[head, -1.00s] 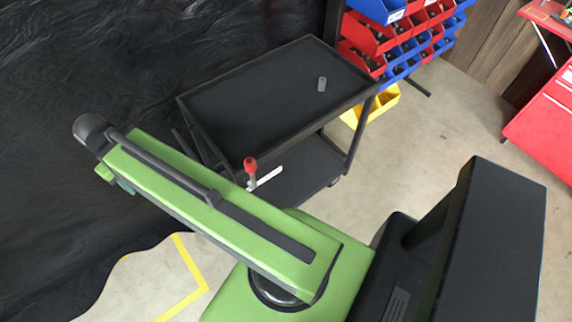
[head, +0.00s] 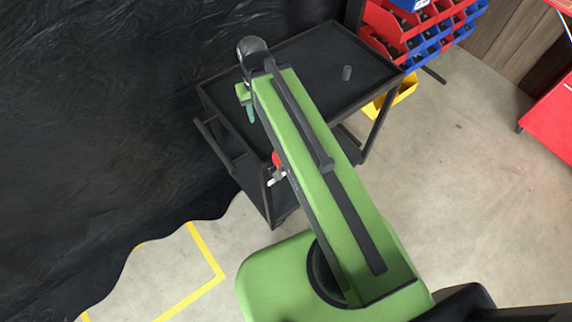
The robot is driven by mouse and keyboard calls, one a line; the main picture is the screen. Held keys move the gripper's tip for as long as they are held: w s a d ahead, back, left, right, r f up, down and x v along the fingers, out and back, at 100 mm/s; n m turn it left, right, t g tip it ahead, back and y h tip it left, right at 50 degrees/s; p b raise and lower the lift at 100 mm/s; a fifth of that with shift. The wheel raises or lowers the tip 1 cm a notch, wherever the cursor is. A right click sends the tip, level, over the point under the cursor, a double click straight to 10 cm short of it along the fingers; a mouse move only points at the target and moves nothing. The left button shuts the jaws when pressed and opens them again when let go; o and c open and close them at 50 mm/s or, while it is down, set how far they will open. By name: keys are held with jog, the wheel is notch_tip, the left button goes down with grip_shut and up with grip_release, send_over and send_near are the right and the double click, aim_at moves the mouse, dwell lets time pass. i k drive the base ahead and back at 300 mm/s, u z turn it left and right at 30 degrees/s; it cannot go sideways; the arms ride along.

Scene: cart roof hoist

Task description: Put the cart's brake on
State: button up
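The black two-tier cart (head: 214,100) stands ahead of me, with its push handle (head: 217,143) at the left end. A lever with a red knob (head: 277,158) shows low at the cart's near side, beside a small white plate (head: 277,179). My green arm partly covers the lever, so its angle is hard to tell. My arm reaches over the cart, its dark joint above the top tray. The lower shelf is mostly covered.
Black sheeting (head: 100,120) hangs at left. The floor (head: 470,190) at right is clear; yellow tape (head: 207,250) marks the left.

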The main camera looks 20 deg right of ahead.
aim_at(279, 167)
jog(key=z, duration=0.65)
jog(key=k, duration=1.6)
jog(key=u, duration=1.2)
jog(key=i, duration=1)
jog(key=u, duration=0.05)
